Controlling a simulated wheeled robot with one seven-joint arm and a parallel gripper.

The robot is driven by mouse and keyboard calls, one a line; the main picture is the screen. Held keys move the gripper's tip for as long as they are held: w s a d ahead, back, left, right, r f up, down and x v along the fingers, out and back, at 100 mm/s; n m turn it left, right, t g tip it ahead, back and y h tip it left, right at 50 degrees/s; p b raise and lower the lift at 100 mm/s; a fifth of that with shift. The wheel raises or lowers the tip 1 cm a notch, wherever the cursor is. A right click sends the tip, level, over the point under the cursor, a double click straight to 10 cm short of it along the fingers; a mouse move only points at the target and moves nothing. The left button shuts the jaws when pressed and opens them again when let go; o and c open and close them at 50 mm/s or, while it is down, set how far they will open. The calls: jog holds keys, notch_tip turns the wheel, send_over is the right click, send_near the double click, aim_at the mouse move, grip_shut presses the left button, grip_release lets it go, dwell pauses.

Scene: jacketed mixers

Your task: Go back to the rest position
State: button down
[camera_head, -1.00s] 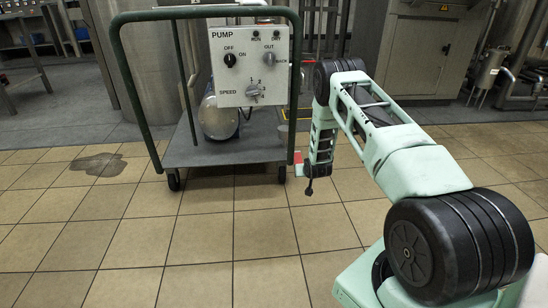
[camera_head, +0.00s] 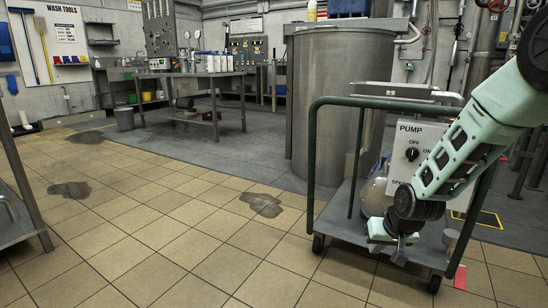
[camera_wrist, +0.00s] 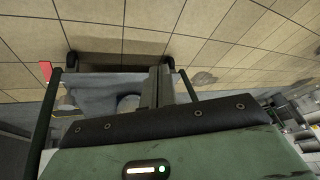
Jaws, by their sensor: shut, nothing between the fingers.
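My mint-green arm reaches down from the upper right in the head view. My gripper (camera_head: 400,252) points downward in front of the pump cart (camera_head: 312,165), and its closed fingers are empty. The arm hides part of the white pump panel (camera_head: 408,150), where the word PUMP and the OFF/ON knob still show. In the wrist view my gripper (camera_wrist: 160,85) is a closed pair of grey fingers, with the cart deck (camera_wrist: 98,92) behind it, seen upside down. I cannot tell whether the arm touches the cart.
A steel tank (camera_head: 340,100) stands behind the cart. A metal table with bottles (camera_head: 190,75) stands further back. Dark wet patches (camera_head: 262,204) mark the tiled floor. A shelf frame (camera_head: 22,190) stands at the left edge. The floor between shelf and cart is clear.

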jog(key=s+a+r+n+g+y+p, duration=0.1)
jog(key=s+a+r+n+g, duration=0.1)
jog(key=s+a+r, duration=0.6)
jog(key=s+a+r+n+g+p, duration=0.1)
jog(key=s+a+r+n+p, duration=0.25)
jog(key=s, duration=0.65)
jog(key=s+a+r+n+g+h, duration=0.1)
jog(key=s+r, duration=0.2)
jog(key=s, duration=0.6)
jog(key=s+a+r+n+g+h, duration=0.1)
jog(key=s+r+n, duration=0.15)
jog(key=s, duration=0.55)
notch_tip(320, 180, up, 39)
jog(key=p, duration=3.8)
jog(key=shift+f+m+p, duration=0.2)
jog(key=shift+m+p, duration=0.1)
jog(key=shift+m, duration=0.1)
jog(key=shift+d, duration=0.2)
